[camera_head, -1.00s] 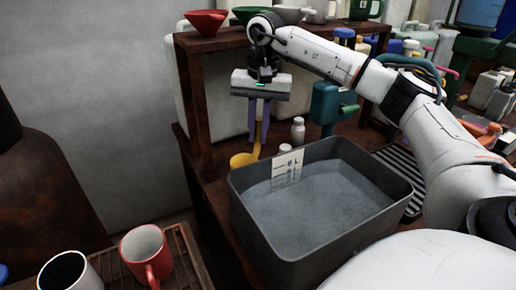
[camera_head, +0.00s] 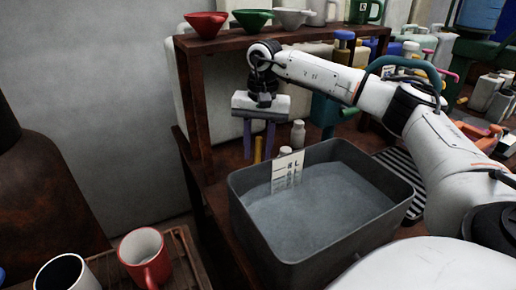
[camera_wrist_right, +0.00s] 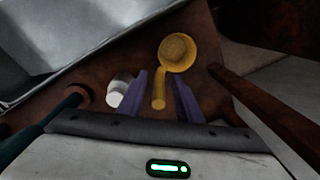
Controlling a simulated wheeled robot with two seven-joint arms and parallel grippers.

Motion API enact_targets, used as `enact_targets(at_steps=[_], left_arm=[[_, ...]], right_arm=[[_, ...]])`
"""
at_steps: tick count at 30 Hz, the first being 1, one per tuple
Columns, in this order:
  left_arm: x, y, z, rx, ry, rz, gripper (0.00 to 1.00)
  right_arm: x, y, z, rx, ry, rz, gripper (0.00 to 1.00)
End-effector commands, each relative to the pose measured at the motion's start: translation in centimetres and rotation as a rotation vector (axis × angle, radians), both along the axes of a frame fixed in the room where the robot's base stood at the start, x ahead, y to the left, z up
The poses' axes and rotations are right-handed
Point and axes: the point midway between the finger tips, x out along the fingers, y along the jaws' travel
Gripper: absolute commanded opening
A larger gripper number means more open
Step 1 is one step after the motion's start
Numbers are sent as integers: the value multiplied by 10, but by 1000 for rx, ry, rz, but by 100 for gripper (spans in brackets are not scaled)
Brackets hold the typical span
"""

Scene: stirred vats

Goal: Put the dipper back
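The yellow dipper shows in the right wrist view with its round bowl (camera_wrist_right: 178,52) beyond the fingertips and its handle between the fingers. In the head view only part of the dipper's handle (camera_head: 258,149) shows; its bowl is not visible. My right gripper (camera_head: 258,143) points down behind the tub, near the rack's post. Its two purple fingers stand apart on either side of the handle, with gaps, so it is open. The grey tub (camera_head: 300,255) holds greyish liquid and has a white label card at its far rim. My left gripper is not in view.
White bottles (camera_head: 298,133) stand close right of my right gripper. A brown rack (camera_head: 195,105) with funnels on its top shelf is behind and left. A red mug (camera_head: 143,262) and a white mug (camera_head: 62,275) stand front left. A striped mat lies right of the tub.

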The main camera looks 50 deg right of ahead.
Motion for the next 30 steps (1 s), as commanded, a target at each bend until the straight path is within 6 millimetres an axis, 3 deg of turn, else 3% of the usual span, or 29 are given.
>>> enact_targets(at_steps=[8,21,30], left_arm=[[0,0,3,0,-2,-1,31],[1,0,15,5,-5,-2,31],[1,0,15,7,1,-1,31]], right_arm=[[0,0,10,1,-1,0,32],[-3,-3,99,2,-4,0,32],[-5,-5,122,0,0,0,32]])
